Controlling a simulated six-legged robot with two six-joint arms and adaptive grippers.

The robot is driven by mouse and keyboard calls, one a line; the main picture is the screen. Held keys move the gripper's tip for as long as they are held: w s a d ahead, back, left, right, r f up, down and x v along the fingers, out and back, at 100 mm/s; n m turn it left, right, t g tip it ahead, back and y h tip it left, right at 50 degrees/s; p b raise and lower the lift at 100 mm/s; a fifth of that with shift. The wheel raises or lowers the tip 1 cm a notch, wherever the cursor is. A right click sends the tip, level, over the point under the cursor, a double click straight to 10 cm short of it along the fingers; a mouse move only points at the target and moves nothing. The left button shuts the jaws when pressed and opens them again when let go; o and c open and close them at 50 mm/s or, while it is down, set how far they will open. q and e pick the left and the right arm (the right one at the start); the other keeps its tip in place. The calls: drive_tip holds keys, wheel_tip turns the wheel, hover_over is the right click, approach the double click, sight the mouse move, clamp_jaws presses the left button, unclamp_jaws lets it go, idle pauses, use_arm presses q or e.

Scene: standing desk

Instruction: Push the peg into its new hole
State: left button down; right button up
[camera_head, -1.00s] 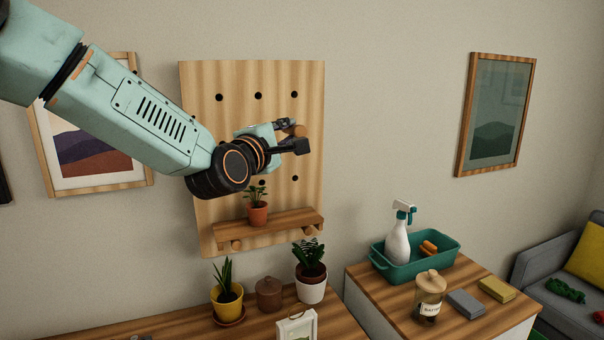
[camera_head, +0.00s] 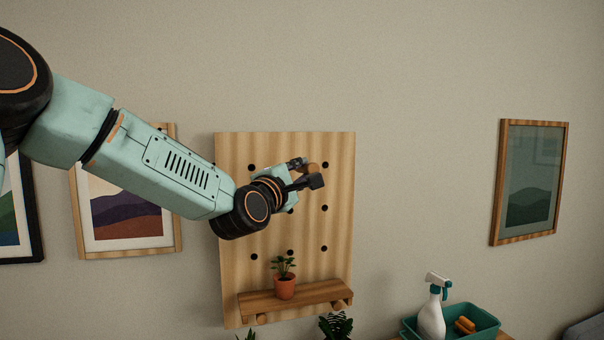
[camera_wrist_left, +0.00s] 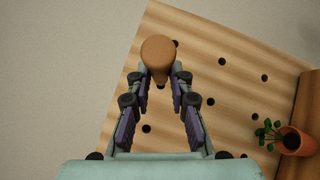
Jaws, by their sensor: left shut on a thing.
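My left gripper (camera_head: 308,172) is shut on the wooden peg (camera_head: 313,168), which sits between its fingertips in front of the upper part of the pegboard (camera_head: 235,215). In the left wrist view the peg (camera_wrist_left: 158,50) shows its round end between the two fingers, with the board (camera_wrist_left: 185,30) behind it. The board has several dark round holes, such as an upper right hole (camera_head: 325,165) and an upper left one (camera_head: 252,165). The gripper hides the upper middle of the board. I cannot tell whether the peg's far end touches the board. My right gripper is not in view.
A wooden shelf (camera_head: 325,291) on pegs holds a small potted plant (camera_head: 285,285) low on the board. Framed pictures hang left (camera_head: 125,215) and right (camera_head: 528,185). A spray bottle (camera_head: 432,310) stands in a teal tray (camera_head: 487,321). The wall above the board is bare.

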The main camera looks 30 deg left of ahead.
sight(297, 170)
use_arm(q)
drive_tip(key=shift+w+a, duration=0.6)
drive_tip(key=shift+w, duration=0.05)
drive_tip(key=shift+w+a+f, duration=0.25)
drive_tip(key=shift+w+a, duration=0.55)
drive_tip(key=shift+a, duration=0.3)
drive_tip(key=shift+s+d+r, duration=0.1)
drive_tip(key=shift+d+r, duration=0.05)
drive_tip(key=shift+d, duration=0.05)
drive_tip(key=shift+b, duration=0.3)
drive_tip(key=shift+a, duration=0.15)
drive_tip(key=shift+w+a+b, duration=0.1)
drive_tip(key=shift+w+b, duration=0.15)
drive_tip(key=shift+b, duration=0.05)
idle(0.4)
drive_tip(key=shift+w+a, duration=0.25)
drive_tip(key=shift+a, duration=0.05)
drive_tip(key=shift+w+a+f, duration=0.15)
drive_tip(key=shift+w+a, duration=0.4)
drive_tip(key=shift+a, duration=0.15)
drive_tip(key=shift+w+a+f, duration=0.1)
drive_tip(key=shift+w+a, duration=0.45)
drive_tip(key=shift+a, duration=0.1)
idle(0.3)
